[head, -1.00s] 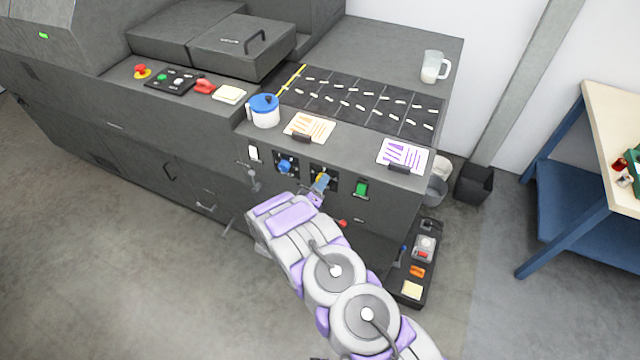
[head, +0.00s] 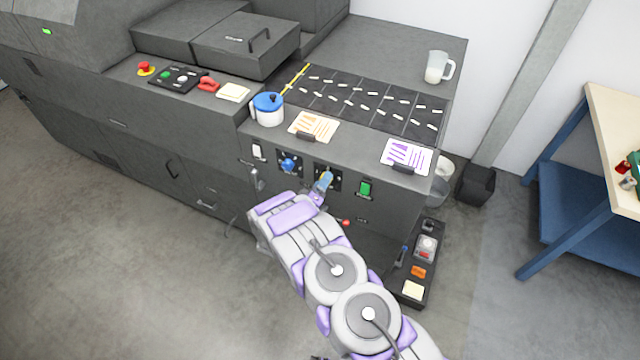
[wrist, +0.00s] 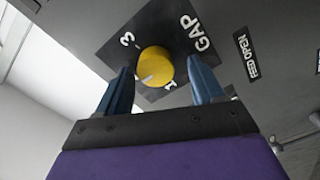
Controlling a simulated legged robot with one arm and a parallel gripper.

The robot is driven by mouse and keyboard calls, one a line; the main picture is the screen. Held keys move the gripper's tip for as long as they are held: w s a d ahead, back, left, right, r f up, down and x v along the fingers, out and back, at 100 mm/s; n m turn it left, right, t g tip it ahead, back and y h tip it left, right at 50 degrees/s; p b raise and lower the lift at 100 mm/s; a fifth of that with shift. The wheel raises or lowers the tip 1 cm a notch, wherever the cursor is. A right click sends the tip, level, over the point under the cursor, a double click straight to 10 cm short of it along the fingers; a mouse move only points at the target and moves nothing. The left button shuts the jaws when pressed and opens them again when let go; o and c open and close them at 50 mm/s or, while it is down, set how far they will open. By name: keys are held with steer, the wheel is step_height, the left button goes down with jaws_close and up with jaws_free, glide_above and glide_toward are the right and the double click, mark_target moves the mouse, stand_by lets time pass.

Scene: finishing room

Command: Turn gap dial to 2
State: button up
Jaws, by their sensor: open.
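The gap dial is a round yellow knob (wrist: 155,66) on a black plate (wrist: 175,25) marked GAP, in the wrist view. A 3 shows at the plate's upper left; another numeral at the knob's lower right is partly hidden. A pale pointer mark lies on the knob's lower left. My gripper (wrist: 162,82) is open, with one blue finger on each side of the knob; contact cannot be told.
A lever (head: 257,180) stands out at the left. Above are a blue-lidded pot (head: 268,110) and clipped cards (head: 314,126). A black tray (head: 415,270) lies below right.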

steer(key=shift+d, duration=0.1)
steer(key=p+v, duration=0.1)
steer(key=v, duration=1.6)
steer(key=shift+s, duration=0.2)
